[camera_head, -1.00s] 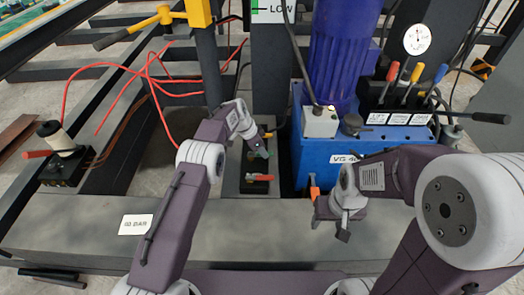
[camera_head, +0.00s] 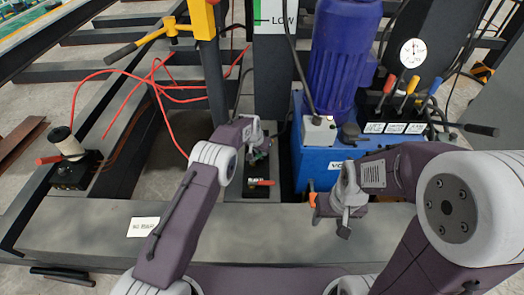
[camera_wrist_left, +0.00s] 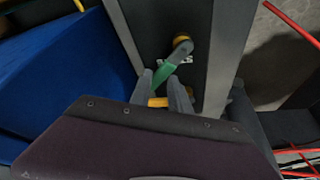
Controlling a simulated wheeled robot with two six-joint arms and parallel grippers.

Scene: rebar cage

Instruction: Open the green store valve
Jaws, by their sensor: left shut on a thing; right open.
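The green valve lever (camera_wrist_left: 167,72) shows in the left wrist view, running from a yellow-capped pivot (camera_wrist_left: 182,41) on a dark upright plate down between my left fingers. My left gripper (camera_wrist_left: 161,84) is shut on this lever near its free end. In the head view my left gripper (camera_head: 257,158) is over the black valve block left of the blue tank, and it hides most of the lever. A red-handled valve (camera_head: 261,183) sits just in front of it on the same block. My right gripper (camera_head: 346,222) is open and empty in front of the blue tank.
The blue tank (camera_head: 316,160) with a blue motor (camera_head: 343,60) stands right of the valve block. Coloured levers (camera_head: 400,90) and a gauge are further right. A grey beam (camera_head: 85,225) crosses in front. Red hoses (camera_head: 160,85) lie at left.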

